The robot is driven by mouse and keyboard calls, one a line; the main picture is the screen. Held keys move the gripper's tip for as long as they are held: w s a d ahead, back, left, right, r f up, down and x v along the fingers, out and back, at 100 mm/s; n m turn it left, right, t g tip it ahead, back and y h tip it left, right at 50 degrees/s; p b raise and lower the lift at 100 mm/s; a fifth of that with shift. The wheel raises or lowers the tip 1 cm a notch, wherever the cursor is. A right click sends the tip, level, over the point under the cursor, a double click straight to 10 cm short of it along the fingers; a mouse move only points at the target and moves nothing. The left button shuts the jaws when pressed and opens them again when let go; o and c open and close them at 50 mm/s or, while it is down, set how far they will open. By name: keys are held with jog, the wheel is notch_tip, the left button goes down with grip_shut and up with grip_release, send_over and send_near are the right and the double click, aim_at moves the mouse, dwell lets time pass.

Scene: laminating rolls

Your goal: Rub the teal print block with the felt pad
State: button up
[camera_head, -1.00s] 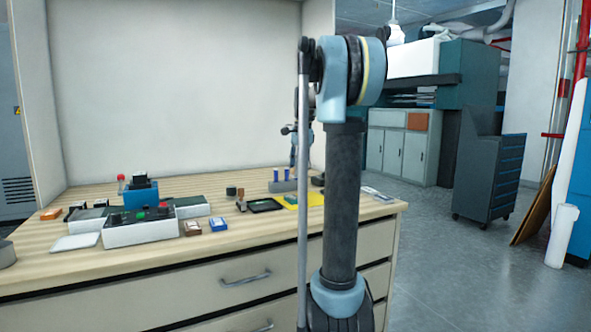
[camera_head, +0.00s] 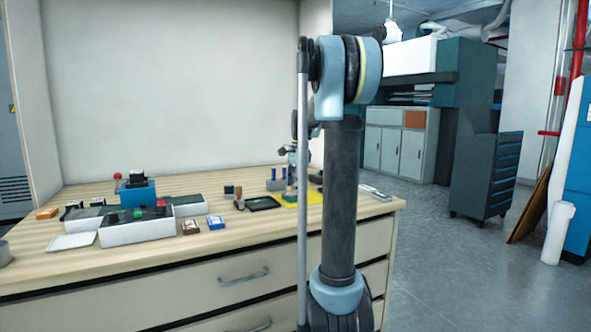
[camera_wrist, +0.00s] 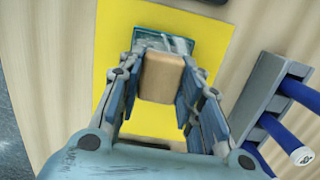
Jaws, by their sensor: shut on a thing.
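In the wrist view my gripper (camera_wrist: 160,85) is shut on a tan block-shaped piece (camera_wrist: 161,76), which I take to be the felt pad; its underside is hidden. The teal print block (camera_wrist: 172,40) lies on a yellow sheet (camera_wrist: 118,60), with whitish streaks on its top. The held pad covers the near part of the print block from this angle; I cannot tell whether they touch. In the head view my gripper (camera_head: 291,182) is low over the yellow sheet (camera_head: 313,198), partly behind my arm.
A grey holder (camera_wrist: 262,95) with blue-handled tools (camera_wrist: 285,135) stands close to the right of my gripper. A dark green pad (camera_head: 264,203) lies left of the sheet. White bins and stamps (camera_head: 137,226) fill the bench's left part.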

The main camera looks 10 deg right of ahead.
aim_at(286, 196)
jog(key=shift+s+a, duration=0.25)
jog(key=shift+a, duration=0.7)
jog(key=shift+s+a, duration=0.25)
jog(key=shift+a, duration=0.65)
jog(key=shift+w+d, duration=0.15)
jog(key=shift+d, duration=0.2)
jog(key=shift+w+d, duration=0.15)
jog(key=shift+d, duration=0.6)
jog(key=shift+w+d, duration=0.15)
jog(key=shift+d, duration=0.6)
jog(key=shift+d+r, duration=0.1)
jog(key=shift+s+a, duration=0.3)
jog(key=shift+s, duration=0.05)
jog(key=shift+w+a, duration=0.1)
jog(key=shift+a, duration=0.15)
jog(key=shift+s+a, duration=0.2)
jog(key=shift+a, duration=0.45)
jog(key=shift+s+a, duration=0.2)
jog(key=shift+a, duration=0.45)
jog(key=shift+w+d, duration=0.25)
jog(key=shift+d, duration=0.45)
jog(key=shift+w+d, duration=0.25)
jog(key=shift+d, duration=0.95)
notch_tip(286, 196, up, 2)
jog(key=shift+r, duration=2.95)
